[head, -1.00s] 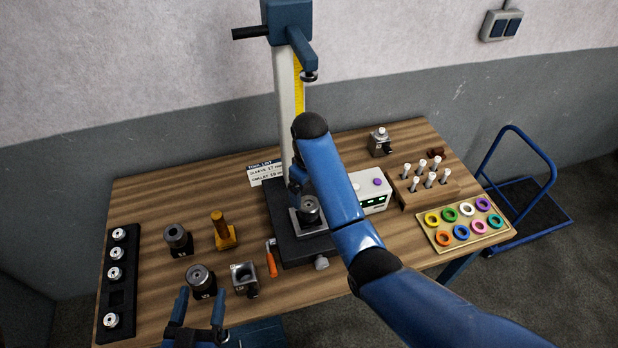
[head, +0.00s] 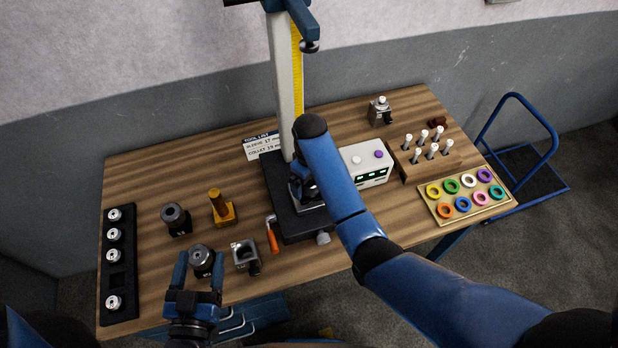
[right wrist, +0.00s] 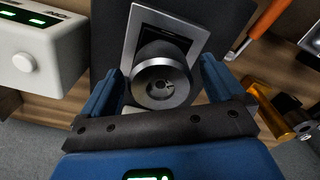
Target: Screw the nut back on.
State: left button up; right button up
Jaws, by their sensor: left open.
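In the right wrist view, a dark round holder with a grey ringed nut-like end (right wrist: 162,85) stands on a grey square plate (right wrist: 180,30). My right gripper (right wrist: 162,80) has a finger on each side of it, with narrow gaps showing. In the head view my right arm hides this gripper and the holder at the press. My left gripper (head: 197,265) is open at the table's front edge, its fingers to either side of a second dark holder (head: 201,259). I cannot tell whether they touch it. A third dark holder (head: 176,217) stands behind.
A press column (head: 284,90) rises at the middle back. Beside my left gripper are a grey block (head: 246,256), an orange-handled tool (head: 273,240) and a yellow stand (head: 221,210). A black rack (head: 119,284) lies left. A meter box (head: 366,165) and ring tray (head: 450,219) are right.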

jog(key=c, duration=1.1)
jog(key=m, duration=0.3)
jog(key=shift+m, duration=0.4)
jog(key=m, duration=0.4)
jog(key=shift+m, duration=0.7)
jog(key=m, duration=0.2)
jog(key=shift+r+m, duration=0.1)
jog(key=shift+m, duration=0.2)
jog(key=m, duration=0.4)
jog(key=shift+m, duration=1.3)
jog(key=shift+w, duration=0.1)
